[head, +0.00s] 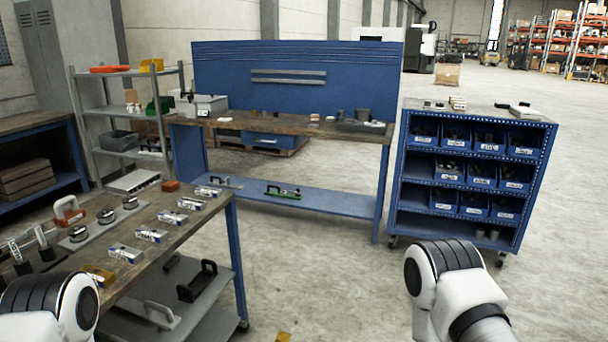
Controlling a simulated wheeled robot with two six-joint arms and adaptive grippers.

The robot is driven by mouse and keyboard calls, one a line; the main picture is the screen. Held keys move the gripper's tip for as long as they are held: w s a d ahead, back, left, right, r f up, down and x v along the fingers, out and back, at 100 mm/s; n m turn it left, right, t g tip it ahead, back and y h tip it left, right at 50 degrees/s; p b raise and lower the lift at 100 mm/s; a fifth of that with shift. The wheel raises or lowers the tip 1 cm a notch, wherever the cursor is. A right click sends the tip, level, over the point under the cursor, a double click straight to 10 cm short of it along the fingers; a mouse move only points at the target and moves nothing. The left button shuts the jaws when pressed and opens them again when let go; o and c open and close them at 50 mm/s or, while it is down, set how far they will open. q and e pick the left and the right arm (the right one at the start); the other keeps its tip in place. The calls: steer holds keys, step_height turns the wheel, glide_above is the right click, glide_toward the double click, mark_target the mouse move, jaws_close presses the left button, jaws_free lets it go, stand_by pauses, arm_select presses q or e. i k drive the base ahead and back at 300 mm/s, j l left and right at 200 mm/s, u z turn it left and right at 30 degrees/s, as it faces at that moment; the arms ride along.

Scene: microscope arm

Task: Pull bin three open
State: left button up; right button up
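A blue wheeled cabinet (547,180) stands at the right with rows of small blue bins on its shelves. One top-row bin (488,142) is third from the left. A middle-row bin (480,175) and a bottom-row bin (474,205) sit below it. The bins have white labels on their fronts, too small to read, so I cannot tell which is bin three. None clearly stands out from its row. Only links of my two arms show at the bottom of the head view, and neither gripper is in view.
A wooden-topped table (165,235) with several small boxes is at the near left. A blue workbench (290,95) stands at the back middle, with a grey shelf rack (92,125) to its left. The concrete floor before the cabinet is clear.

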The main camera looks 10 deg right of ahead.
mark_target(454, 135)
steer(key=i+l+z, duration=0.15)
steer(key=i+z, duration=0.2)
steer(key=i, duration=0.2)
steer(key=i+z, duration=0.3)
steer(key=i, duration=0.2)
steer(key=i+j+z, duration=0.1)
steer(key=i+z, duration=0.25)
steer(key=i, duration=0.2)
steer(key=i+j+z, duration=0.3)
steer(key=i, duration=0.2)
steer(key=i+l, duration=0.05)
